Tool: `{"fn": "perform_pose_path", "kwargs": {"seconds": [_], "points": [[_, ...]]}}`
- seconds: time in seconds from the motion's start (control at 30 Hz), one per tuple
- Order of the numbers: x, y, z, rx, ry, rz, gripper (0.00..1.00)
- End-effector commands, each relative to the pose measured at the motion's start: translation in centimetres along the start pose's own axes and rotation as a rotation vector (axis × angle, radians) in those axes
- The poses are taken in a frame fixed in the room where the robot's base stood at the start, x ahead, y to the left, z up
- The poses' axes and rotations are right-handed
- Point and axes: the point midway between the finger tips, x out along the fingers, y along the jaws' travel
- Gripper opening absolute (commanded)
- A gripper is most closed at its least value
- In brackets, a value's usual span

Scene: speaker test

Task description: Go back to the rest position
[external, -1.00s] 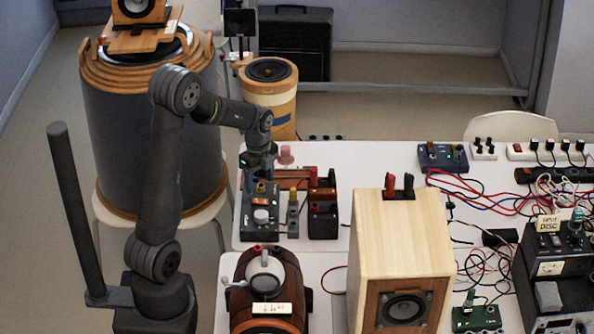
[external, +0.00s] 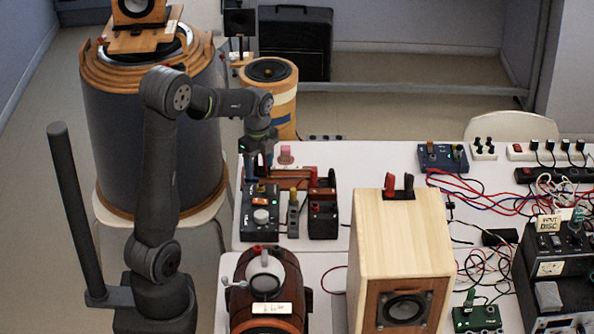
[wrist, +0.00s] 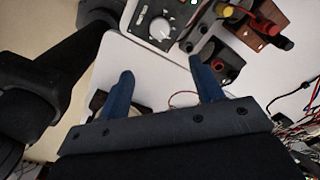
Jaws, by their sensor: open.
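My gripper (external: 257,168) hangs pointing down above the left edge of the white table, just behind the dark control box with a white knob (external: 260,213). In the wrist view the two blue fingers of my gripper (wrist: 160,82) are spread apart with nothing between them. The control box (wrist: 160,25) shows at the top of that view, beyond the fingertips. From the external view I cannot tell the exact gap between fingertips and box.
A dark box with coloured terminals (external: 323,213) stands right of the control box. A wooden speaker (external: 402,240) and a brown barrel-shaped speaker (external: 266,290) stand nearer the camera. Tangled cables (external: 490,195) lie on the right. A large drum speaker (external: 105,130) stands behind my arm.

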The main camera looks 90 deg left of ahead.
Motion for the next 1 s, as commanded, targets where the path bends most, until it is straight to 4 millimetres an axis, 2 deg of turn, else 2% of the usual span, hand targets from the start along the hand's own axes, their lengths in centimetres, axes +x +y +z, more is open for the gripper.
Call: {"fn": "perform_pose_path", "kwargs": {"seconds": [0.13, 0.27, 0.7, 1.0], "points": [[0.8, 0.0, 0.0, 0.0, 0.0, 0.002, 0.6], [2.6, 0.1, 0.0, 0.0, 0.001, 0.005, 0.6], [11.4, 0.1, 0.0, 0.0, 0.001, 0.005, 0.6], [16.0, 0.1, 0.0, 0.0, 0.001, 0.004, 0.6]]}}
